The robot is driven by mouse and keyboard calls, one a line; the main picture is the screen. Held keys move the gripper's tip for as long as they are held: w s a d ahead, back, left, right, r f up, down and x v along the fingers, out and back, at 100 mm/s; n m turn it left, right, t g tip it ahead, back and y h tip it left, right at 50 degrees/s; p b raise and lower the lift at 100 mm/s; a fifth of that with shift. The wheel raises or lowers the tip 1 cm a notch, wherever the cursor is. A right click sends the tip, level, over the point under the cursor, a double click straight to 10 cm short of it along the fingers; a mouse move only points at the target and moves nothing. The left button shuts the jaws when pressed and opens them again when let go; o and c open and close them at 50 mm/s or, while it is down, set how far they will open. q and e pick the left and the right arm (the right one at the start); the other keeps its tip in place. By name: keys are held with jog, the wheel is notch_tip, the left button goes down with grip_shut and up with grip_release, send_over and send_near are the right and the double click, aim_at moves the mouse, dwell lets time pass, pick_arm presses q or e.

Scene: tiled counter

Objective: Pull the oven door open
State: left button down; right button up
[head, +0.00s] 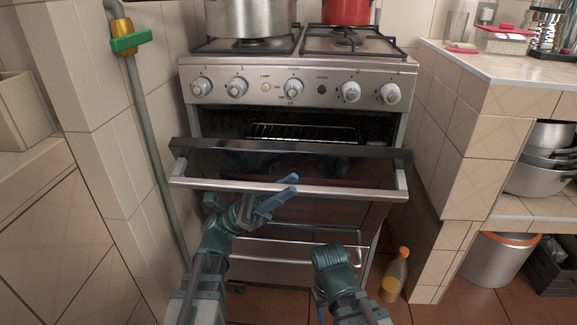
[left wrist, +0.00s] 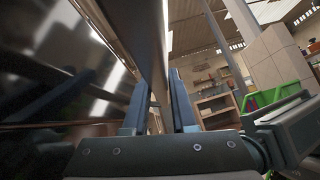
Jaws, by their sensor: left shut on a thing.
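The oven door (head: 330,215) is partly open, its top edge tilted out from the stove. The oven's inside with a wire rack (head: 300,133) shows through the gap above it. The silver door handle (head: 350,191) runs along the front of the door. My left gripper (head: 278,197) is shut on the handle near its middle. In the left wrist view the handle bar (left wrist: 154,45) passes between the two fingers (left wrist: 160,108). My right arm (head: 335,272) is low in front of the stove, right of the left arm; its fingers cannot be made out.
A steel pot (head: 250,18) and a red pot (head: 347,11) stand on the hob. A bottle with yellow liquid (head: 395,276) stands on the floor right of the oven. A tiled counter (head: 465,130) is close on the right. A pipe with a green valve handle (head: 131,42) runs down the left.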

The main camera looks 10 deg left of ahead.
pick_arm(q)
jog(key=s+f+m+g+y+b, duration=0.2)
jog(key=s+f+m+g+b, duration=0.2)
jog(key=s, duration=0.4)
notch_tip(320, 180, down, 2)
jog(key=m+g, duration=0.1)
jog(key=m, duration=0.1)
jog(key=shift+s+f+m+y, duration=0.2)
jog(key=shift+s+m+y, duration=0.1)
jog(key=shift+s+y, duration=0.1)
jog(key=c, duration=0.8)
grip_release()
jog(key=shift+o, duration=0.2)
